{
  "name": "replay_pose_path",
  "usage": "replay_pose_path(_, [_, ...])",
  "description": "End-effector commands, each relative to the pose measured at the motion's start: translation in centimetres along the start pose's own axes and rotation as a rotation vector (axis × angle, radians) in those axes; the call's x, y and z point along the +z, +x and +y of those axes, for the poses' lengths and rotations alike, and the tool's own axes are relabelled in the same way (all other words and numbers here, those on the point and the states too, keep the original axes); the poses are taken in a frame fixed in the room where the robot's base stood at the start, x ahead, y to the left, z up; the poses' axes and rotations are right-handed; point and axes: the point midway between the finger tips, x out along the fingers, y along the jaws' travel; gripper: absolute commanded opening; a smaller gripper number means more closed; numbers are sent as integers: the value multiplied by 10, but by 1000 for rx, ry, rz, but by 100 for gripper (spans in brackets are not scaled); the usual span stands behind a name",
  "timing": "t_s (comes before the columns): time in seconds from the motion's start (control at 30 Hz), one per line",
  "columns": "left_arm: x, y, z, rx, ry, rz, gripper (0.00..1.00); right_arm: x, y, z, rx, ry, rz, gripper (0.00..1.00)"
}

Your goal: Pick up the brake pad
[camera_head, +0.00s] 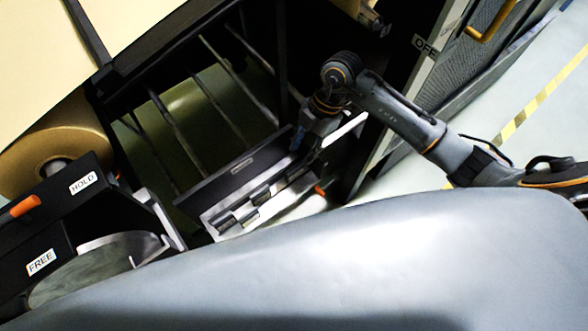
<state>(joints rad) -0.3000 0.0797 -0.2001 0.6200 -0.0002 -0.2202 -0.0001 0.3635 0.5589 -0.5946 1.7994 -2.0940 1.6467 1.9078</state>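A long open holder (212,215) with a dark raised back stands at the middle of the head view. Several dark grey blocks (262,192) sit in its pale compartments; one may be the brake pad, but I cannot tell which. My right gripper (300,142) reaches down over the far right end of this holder. Its fingertips are dark and small against the black frame, so I cannot tell whether they are open or hold anything. My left gripper is not in view.
A kraft paper roll (52,140) sits at left, above a black panel with an orange lever (25,205) and HOLD and FREE labels. A grey round disc (95,268) is below. Dark bars (215,105) stand behind the holder. Open floor (545,110) lies at right.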

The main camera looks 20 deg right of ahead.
Motion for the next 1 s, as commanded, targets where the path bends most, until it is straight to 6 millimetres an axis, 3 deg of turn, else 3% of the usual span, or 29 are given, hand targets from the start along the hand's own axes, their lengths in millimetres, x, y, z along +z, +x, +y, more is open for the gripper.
replay_pose_path(0.3, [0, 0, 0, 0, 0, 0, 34, -1, 43, -2, -2, 1, 1, 36])
replay_pose_path(0.57, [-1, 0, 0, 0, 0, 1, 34, 0, 45, -2, -1, 0, 0, 36])
replay_pose_path(0.73, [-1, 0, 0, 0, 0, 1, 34, 0, 45, -2, 0, 0, 0, 1])
replay_pose_path(1.0, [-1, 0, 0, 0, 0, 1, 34, -1, 44, -2, 0, 0, 0, 0])
